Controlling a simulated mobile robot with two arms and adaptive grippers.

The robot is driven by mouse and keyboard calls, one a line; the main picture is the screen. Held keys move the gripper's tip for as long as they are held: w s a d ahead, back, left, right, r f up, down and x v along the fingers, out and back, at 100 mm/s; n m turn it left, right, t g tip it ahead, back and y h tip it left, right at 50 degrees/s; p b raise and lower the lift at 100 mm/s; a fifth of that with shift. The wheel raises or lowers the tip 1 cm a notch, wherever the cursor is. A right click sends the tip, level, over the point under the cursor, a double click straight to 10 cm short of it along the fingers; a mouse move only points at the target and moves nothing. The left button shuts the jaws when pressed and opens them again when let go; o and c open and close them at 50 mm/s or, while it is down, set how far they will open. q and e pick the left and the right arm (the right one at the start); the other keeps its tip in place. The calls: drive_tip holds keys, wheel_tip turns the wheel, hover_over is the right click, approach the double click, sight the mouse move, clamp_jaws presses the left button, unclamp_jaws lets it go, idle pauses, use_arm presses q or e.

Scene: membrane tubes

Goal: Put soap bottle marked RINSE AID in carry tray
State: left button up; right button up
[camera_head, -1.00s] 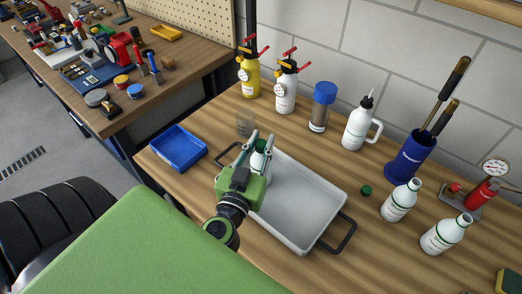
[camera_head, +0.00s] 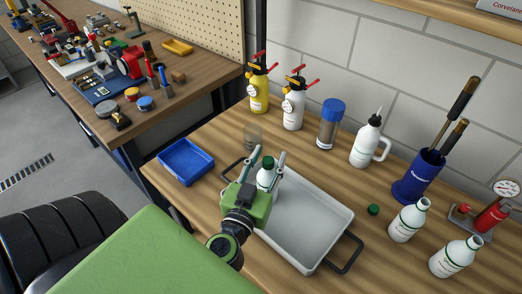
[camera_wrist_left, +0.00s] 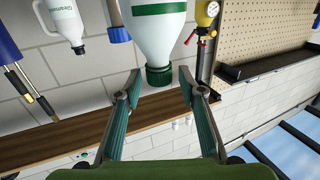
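A white bottle with a green cap (camera_head: 265,176) stands upright at the left end of the grey carry tray (camera_head: 312,222), seemingly inside it; its base is hidden by my gripper. Its marking cannot be read. My left gripper (camera_head: 269,156) is open, with one finger on each side of the bottle. In the left wrist view the bottle (camera_wrist_left: 158,35) appears upside down, its cap between the fingertips (camera_wrist_left: 158,92) with gaps on both sides. Two similar uncapped white bottles (camera_head: 408,220) (camera_head: 456,257) stand right of the tray. My right gripper is not in view.
A loose green cap (camera_head: 373,209) lies right of the tray. A blue bin (camera_head: 186,162) and a clear cup (camera_head: 253,134) are to the left. Spray bottles (camera_head: 293,105), a blue-lidded jar (camera_head: 329,124), a white jug (camera_head: 367,145) and a blue holder (camera_head: 416,178) line the back.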

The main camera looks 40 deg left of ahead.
use_arm(q)
drive_tip(key=b+v, duration=0.2)
drive_tip(key=v, duration=1)
